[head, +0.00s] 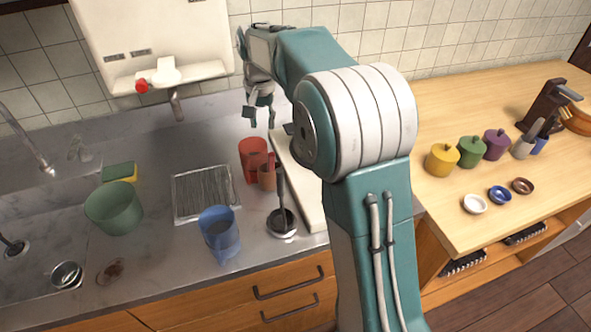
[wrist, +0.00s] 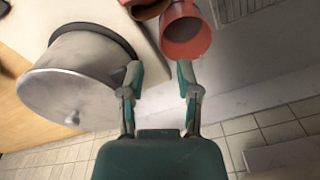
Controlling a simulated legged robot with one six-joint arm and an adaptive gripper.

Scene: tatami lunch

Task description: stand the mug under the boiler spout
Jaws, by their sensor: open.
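A red mug (head: 251,155) stands on the grey counter, right of the metal grate. In the wrist view the red mug (wrist: 187,40) is just beyond my fingertips, toward the right finger. The white boiler (head: 150,45) is on the wall at the back left, with a red-knobbed tap and a grey spout (head: 177,106) pointing down over the counter. My gripper (head: 261,118) is open and empty, above and behind the mug in the head view. It also shows in the wrist view (wrist: 158,73), with nothing between its fingers.
A lidded metal pot (wrist: 75,85) is close to my left finger. The counter below the spout looks clear.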

